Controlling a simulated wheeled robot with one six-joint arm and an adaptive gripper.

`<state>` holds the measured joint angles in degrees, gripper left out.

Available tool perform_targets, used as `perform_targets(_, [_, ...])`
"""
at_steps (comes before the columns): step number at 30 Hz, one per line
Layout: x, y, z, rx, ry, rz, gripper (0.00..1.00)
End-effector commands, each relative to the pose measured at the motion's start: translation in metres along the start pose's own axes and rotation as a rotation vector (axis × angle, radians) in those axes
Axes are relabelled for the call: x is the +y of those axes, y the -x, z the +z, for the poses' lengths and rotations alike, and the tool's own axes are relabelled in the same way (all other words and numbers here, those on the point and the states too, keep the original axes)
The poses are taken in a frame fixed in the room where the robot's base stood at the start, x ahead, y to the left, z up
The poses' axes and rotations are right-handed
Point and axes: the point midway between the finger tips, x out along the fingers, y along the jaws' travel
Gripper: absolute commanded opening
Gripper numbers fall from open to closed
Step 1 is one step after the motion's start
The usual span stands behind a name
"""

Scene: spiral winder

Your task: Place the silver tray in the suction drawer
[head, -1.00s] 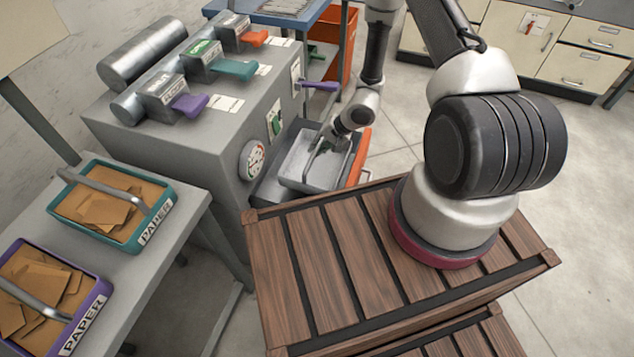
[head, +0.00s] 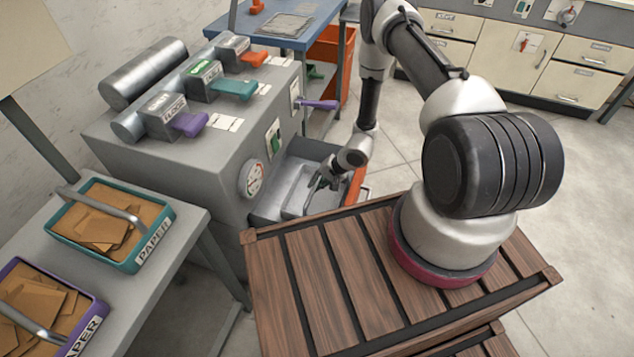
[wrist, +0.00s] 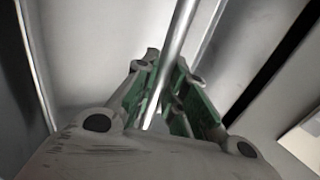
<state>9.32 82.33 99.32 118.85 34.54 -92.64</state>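The silver tray (head: 283,196) sits low inside the open suction drawer (head: 310,147) at the front of the grey machine, in the middle of the head view. The drawer's walls stand around it. My gripper (head: 320,182) is down at the tray's handle. In the wrist view my gripper's green-padded fingers (wrist: 165,92) lie on both sides of the metal handle bar (wrist: 178,35) and look closed on it. The tray's pale inside (wrist: 90,50) shows behind them. Whether the tray touches the drawer floor is hidden.
The grey machine (head: 190,150) carries purple, teal and orange levers and a dial (head: 252,180). A slatted wooden crate (head: 310,290) stands in front. Teal (head: 125,265) and purple (head: 95,300) paper trays lie on the left table. The floor at right is free.

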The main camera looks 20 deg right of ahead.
Motion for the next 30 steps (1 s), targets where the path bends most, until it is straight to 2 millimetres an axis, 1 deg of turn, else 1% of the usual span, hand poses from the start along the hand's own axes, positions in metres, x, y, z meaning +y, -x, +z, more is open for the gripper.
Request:
perform_targets(1, [0.0, 0.0, 0.0, 0.0, 0.0, 0.0, 0.2])
perform_targets(3, [0.0, 0.0, 0.0, 0.0, 0.0, 0.0, 0.33])
perform_targets(4, [0.0, 0.0, 0.0, 0.0, 0.0, 0.0, 0.35])
perform_targets(14, [0.002, -0.003, 0.001, -0.001, -0.001, 0.001, 0.35])
perform_targets(17, [0.001, 0.01, -0.001, 0.001, -0.002, 0.0, 0.35])
perform_targets(24, [-0.002, 0.053, 0.006, 0.001, -0.002, 0.001, 0.35])
perform_targets(27, [-0.002, 0.067, 0.006, 0.001, -0.002, 0.001, 0.35])
perform_targets(30, [-0.002, 0.074, 0.006, 0.001, -0.001, 0.0, 0.35])
